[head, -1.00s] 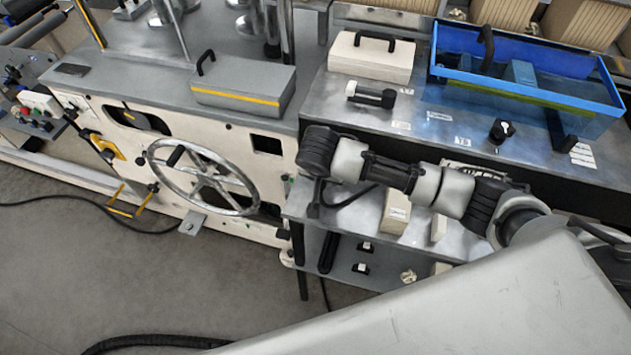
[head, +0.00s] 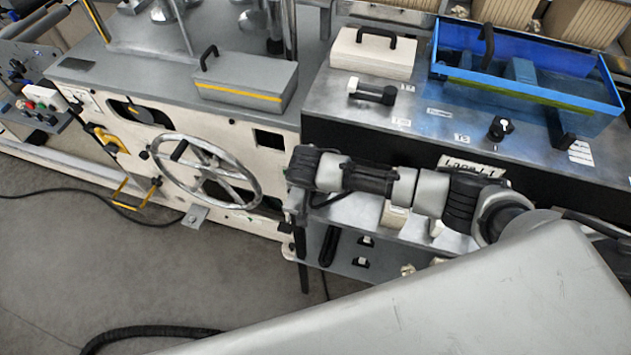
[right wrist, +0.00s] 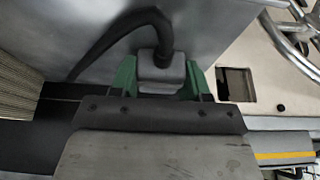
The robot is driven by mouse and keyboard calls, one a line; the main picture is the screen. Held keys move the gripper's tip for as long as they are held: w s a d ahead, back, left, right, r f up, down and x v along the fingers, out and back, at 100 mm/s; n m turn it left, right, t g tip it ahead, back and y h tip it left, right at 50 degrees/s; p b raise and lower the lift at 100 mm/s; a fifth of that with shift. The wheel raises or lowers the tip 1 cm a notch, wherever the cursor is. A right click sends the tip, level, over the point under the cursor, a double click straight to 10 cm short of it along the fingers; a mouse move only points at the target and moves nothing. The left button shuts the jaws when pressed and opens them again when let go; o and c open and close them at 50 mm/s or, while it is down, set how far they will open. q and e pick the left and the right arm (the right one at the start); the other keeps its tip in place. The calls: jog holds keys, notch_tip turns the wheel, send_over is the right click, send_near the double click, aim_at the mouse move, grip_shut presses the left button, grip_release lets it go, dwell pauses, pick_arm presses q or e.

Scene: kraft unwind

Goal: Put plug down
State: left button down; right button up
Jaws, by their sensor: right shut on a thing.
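My right gripper (right wrist: 162,80) has green fingers on both sides of a light grey plug (right wrist: 160,68) and is shut on it. A thick black cable curves out of the plug to the left in the right wrist view. A grey metal surface (right wrist: 215,25) lies behind the plug; whether the plug touches it I cannot tell. In the head view my right arm reaches in from the right, its wrist bent down at the left end of the metal shelf (head: 335,217). The plug cannot be made out there. My left gripper is not in view.
The handwheel (head: 207,178) and cream machine panel stand just left of my right wrist. A lower shelf (head: 345,263) holds small items.

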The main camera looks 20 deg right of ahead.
jog(key=shift+s+f, duration=0.4)
jog(key=shift+f, duration=0.2)
jog(key=o, duration=1.1)
jog(key=shift+w+a+f, duration=0.1)
jog(key=shift+a+f, duration=0.05)
jog(key=shift+r, duration=0.2)
jog(key=v, duration=0.8)
jog(key=b+v, duration=0.1)
jog(key=v, duration=0.4)
jog(key=shift+w+r, duration=0.15)
jog(key=shift+w, duration=0.25)
